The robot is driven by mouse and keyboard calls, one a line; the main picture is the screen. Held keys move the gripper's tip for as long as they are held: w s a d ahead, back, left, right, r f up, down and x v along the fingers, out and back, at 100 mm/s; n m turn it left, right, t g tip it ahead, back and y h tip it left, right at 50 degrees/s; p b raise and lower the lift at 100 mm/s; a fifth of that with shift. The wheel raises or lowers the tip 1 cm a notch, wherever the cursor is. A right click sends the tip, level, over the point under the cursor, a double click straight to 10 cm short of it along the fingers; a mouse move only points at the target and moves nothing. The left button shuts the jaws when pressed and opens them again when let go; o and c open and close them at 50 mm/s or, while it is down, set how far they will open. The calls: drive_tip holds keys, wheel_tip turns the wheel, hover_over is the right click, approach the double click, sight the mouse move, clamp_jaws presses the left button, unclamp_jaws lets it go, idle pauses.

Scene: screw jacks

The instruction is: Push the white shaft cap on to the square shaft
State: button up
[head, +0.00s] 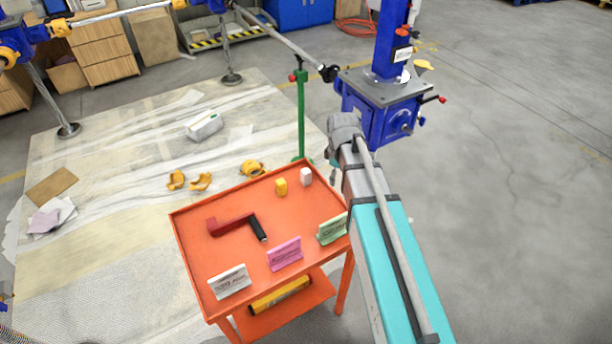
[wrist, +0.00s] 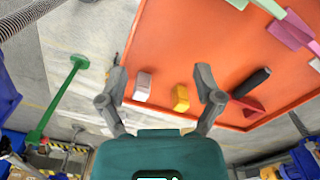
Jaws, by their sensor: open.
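The white shaft cap (head: 306,177) stands on the orange cart's top near its far right corner, beside a yellow cap (head: 281,187). In the wrist view the white cap (wrist: 142,86) and the yellow cap (wrist: 180,98) both show between the spread fingers of my gripper (wrist: 160,84). My gripper is open and holds nothing; the white cap is nearer the left finger. In the head view my arm hides most of the gripper. A blue screw jack (head: 385,112) stands beyond my arm, with short red-tipped parts at its side. I cannot tell which part is the square shaft.
The orange cart (head: 190,240) carries a red crank with a black grip (head: 236,226) and white, pink and green signs along its near edge. A green stand (head: 302,115) rises behind the cart. Yellow pieces lie on the floor sheet; the floor at right is clear.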

sight(306, 177)
drive_tip(key=w+a+n, duration=0.9)
drive_tip(key=w+n, duration=0.2)
drive_tip(key=n, duration=0.1)
drive_tip(key=shift+w+a+r+p, duration=0.3)
drive_tip(key=shift+w+a, duration=0.05)
drive_tip(key=shift+w, duration=0.05)
drive_tip(key=shift+f, duration=0.15)
wheel_tip(306, 177, down, 8)
drive_tip(key=b, duration=0.8)
drive_tip(key=shift+f+b, duration=0.15)
drive_tip(key=shift+b, duration=0.2)
drive_tip(key=shift+s+d+f+b, duration=0.1)
drive_tip(key=shift+f+b, duration=2.5)
drive_tip(key=shift+c, duration=0.2)
clamp_jaws()
